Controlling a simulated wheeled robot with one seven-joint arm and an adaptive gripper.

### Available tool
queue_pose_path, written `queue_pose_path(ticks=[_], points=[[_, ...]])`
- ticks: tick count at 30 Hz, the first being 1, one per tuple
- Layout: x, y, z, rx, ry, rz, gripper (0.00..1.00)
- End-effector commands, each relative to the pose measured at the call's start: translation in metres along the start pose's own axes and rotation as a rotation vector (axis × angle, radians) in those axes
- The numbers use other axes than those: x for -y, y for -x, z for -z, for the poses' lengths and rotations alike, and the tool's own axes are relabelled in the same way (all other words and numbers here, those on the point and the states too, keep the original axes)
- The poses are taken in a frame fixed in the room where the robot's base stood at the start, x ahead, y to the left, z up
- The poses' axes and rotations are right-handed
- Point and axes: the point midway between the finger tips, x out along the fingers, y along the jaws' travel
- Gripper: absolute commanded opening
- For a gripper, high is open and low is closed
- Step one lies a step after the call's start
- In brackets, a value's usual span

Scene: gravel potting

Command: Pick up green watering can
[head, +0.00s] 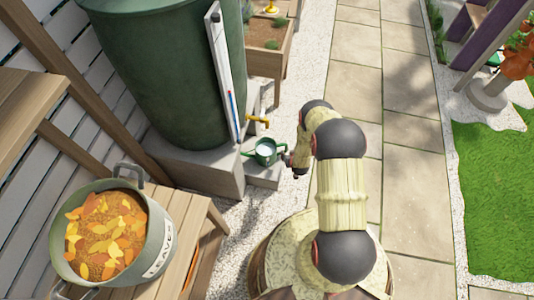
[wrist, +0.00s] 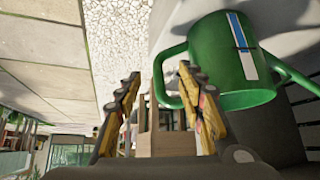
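The green watering can (head: 265,151) stands on the low grey block by the barrel, under the yellow tap, in the head view. My gripper (head: 288,158) is just right of it, partly hidden by my wrist. In the wrist view the can (wrist: 222,60) appears sideways, with its handle (wrist: 160,75) pointing to the gripper. My gripper (wrist: 158,76) is open, its two fingers apart. The handle shows between the fingertips, and the right finger overlaps the handle's loop and the can's edge. Whether a finger touches the handle I cannot tell.
A large green barrel (head: 160,70) with a yellow tap (head: 258,121) stands behind the can. A pot of orange leaves (head: 155,245) sits on a wooden bench at the left. A wooden planter (head: 268,62) is farther back. The paved path (head: 405,190) at right is clear.

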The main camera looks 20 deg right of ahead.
Motion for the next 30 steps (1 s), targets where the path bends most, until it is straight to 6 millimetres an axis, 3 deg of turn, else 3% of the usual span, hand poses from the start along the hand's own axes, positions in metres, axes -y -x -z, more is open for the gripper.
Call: queue_pose_path(ticks=[1,4,11,23,30], points=[[-0.001,-0.005,-0.015,-0.033,-0.004,0.0,0.39],[-0.001,-0.011,-0.023,-0.136,-0.006,0.001,0.39],[0.0,-0.015,-0.014,-0.266,-0.005,0.002,0.39],[0.0,-0.048,-0.002,-0.27,-0.005,0.001,0.39],[0.0,-0.079,0.011,-0.269,-0.005,0.001,0.39]])
